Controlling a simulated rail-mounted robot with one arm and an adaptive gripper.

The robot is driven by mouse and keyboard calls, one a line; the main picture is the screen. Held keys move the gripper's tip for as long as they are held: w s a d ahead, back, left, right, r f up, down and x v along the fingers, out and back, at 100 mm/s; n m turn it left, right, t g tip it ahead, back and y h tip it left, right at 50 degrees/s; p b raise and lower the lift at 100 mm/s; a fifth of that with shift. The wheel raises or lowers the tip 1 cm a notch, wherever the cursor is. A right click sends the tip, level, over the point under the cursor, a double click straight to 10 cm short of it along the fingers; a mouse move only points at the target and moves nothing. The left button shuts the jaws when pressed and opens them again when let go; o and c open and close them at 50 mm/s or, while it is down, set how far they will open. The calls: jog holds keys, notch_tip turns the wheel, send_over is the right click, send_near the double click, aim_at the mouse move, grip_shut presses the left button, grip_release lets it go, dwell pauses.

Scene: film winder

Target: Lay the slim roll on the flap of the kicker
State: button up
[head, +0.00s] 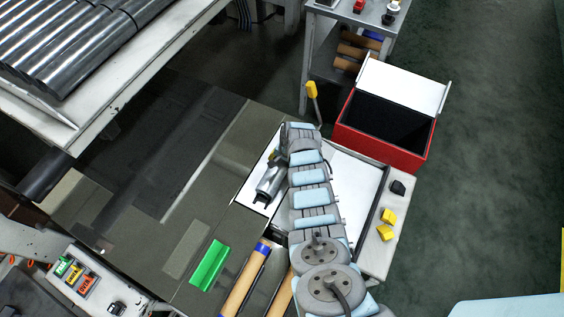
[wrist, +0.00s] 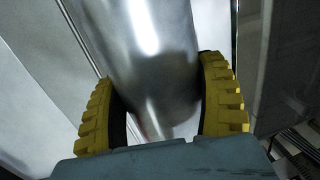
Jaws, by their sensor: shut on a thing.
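My gripper (wrist: 162,95) is shut on a shiny silver roll, taken as the slim roll (wrist: 145,45). Its two yellow ribbed fingers sit on either side of the roll, and the roll runs out of the top of the wrist view. I cannot tell for sure which surface is the kicker's flap.
An open red box (head: 385,148) with a dark inside stands at the right. A yellow-knobbed lever (head: 311,90) rises behind the arm. A green channel piece (head: 208,264) and a brown roll (head: 243,282) lie at the front. Metal rollers (head: 75,50) fill the upper left.

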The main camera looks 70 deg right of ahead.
jog(key=o, duration=1.2)
jog(key=shift+o, duration=0.2)
jog(key=shift+s+r, duration=0.4)
jog(key=shift+r, duration=1.55)
jog(key=shift+s+r, duration=0.35)
jog(key=shift+r, duration=1.6)
jog(key=shift+s+r, duration=0.4)
jog(key=shift+r, duration=1.55)
jog(key=shift+w, duration=0.15)
